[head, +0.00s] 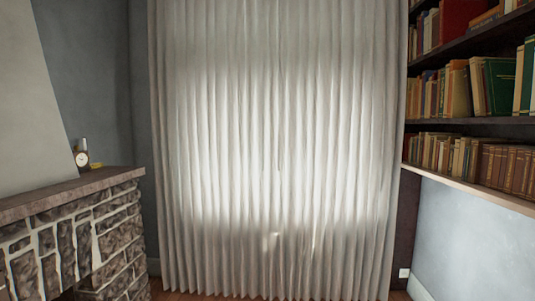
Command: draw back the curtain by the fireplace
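A pale pleated curtain (215,150) hangs across the middle of the head view, from the top edge down almost to the floor. It is drawn across, and light shines through its middle part. A narrow dark vertical line (278,120) runs down near its centre; I cannot tell whether it is a gap or a cord. The stone fireplace (75,250) stands at the lower left, beside the curtain's left edge. Neither of my grippers shows in the view. Whatever is behind the curtain is hidden.
A small clock (82,158) stands on the fireplace's mantel (60,195). Shelves full of books (470,160) jut out at the right, close to the curtain's right edge. A strip of wooden floor (170,295) shows at the bottom. The space before the curtain looks clear.

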